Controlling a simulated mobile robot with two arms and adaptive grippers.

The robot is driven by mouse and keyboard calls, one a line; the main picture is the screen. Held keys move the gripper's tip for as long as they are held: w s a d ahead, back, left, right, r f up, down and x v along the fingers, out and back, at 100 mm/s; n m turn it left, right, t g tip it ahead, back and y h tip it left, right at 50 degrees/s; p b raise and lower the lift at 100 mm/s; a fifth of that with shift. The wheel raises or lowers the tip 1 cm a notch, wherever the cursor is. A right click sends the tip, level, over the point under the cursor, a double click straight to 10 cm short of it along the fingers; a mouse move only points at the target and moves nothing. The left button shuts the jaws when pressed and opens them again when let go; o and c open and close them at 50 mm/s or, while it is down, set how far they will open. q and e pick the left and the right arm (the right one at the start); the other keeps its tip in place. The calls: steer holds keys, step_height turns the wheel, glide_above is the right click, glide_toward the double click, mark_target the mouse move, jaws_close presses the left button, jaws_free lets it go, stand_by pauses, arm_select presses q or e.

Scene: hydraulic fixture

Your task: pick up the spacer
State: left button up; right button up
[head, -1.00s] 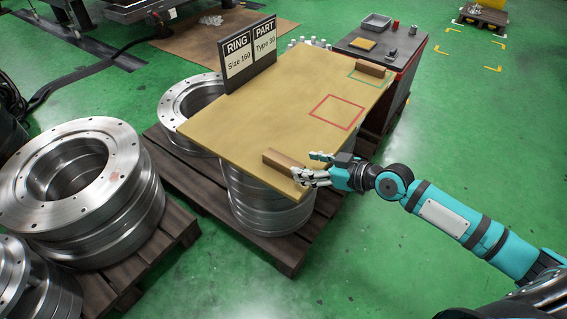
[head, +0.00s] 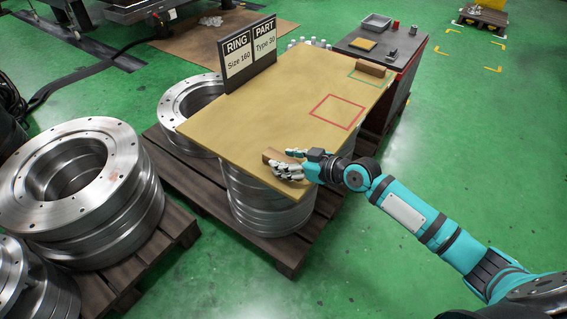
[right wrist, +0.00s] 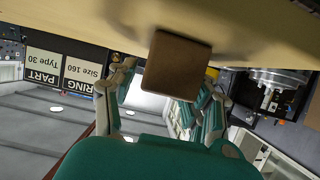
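A brown block-shaped spacer (head: 269,155) lies on the near part of the tan board (head: 232,122). A similar brown block (head: 371,70) lies by the green outline at the board's far right. My right gripper (head: 284,161) is at the near spacer and covers much of it in the head view. In the right wrist view the spacer's square end (right wrist: 178,66) sits between the spread fingers, with a gap visible on the left side. The fingers look open; contact on the right side is unclear. My left gripper is not in view.
A red outline (head: 337,112) on the board is empty. A sign (head: 248,54) stands at the board's back left edge. Metal rings (head: 75,180) are stacked at left. A dark cabinet (head: 391,46) stands behind right. The green floor at right is clear.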

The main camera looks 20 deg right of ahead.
steer(key=c, duration=0.9)
steer(key=shift+c, duration=0.2)
steer(key=shift+r, duration=0.2)
